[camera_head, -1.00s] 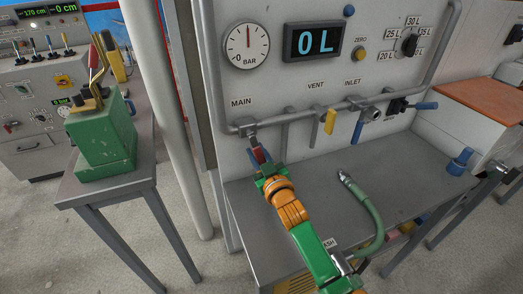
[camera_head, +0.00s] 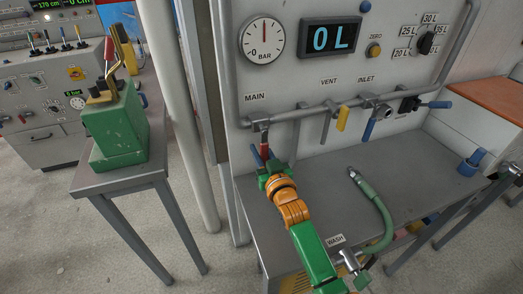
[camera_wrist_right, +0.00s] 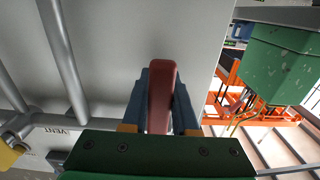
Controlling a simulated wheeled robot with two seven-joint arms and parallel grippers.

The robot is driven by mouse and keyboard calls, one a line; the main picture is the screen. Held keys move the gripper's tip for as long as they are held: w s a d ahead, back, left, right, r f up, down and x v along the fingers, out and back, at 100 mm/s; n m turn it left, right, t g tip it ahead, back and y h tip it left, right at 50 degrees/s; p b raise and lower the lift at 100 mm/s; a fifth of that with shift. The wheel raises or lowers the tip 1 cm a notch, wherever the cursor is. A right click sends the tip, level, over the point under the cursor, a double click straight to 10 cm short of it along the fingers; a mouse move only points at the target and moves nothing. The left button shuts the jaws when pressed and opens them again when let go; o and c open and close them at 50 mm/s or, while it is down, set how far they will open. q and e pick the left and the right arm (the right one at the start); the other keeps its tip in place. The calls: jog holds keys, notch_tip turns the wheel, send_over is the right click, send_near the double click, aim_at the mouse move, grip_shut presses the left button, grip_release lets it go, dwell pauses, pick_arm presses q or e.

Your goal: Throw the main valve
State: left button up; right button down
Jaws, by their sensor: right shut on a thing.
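The main valve's red lever (camera_head: 264,150) hangs down from its fitting on the pipe, under the MAIN label (camera_head: 255,97). My right gripper (camera_head: 266,163) is shut on the lever. In the right wrist view the red lever (camera_wrist_right: 162,95) stands between the two blue finger pads of my right gripper (camera_wrist_right: 160,100). The pressure gauge (camera_head: 262,38) points near the top of its dial, and the display (camera_head: 331,37) reads 0 L. My left gripper does not show.
Along the same pipe are a yellow vent lever (camera_head: 343,119) and a blue inlet lever (camera_head: 369,130). A green hose (camera_head: 378,205) lies on the grey bench (camera_head: 320,178). A green box (camera_head: 115,125) stands on a side table to the left.

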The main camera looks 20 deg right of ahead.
aim_at(264, 158)
jog(key=shift+r, duration=0.4)
jog(key=c, duration=0.8)
grip_release()
jog(key=shift+w, duration=0.1)
jog(key=shift+o, duration=0.6)
jog(key=shift+w+a+f, duration=0.1)
jog(key=shift+f, duration=0.15)
jog(key=s, duration=0.7)
jog(key=shift+s, duration=0.15)
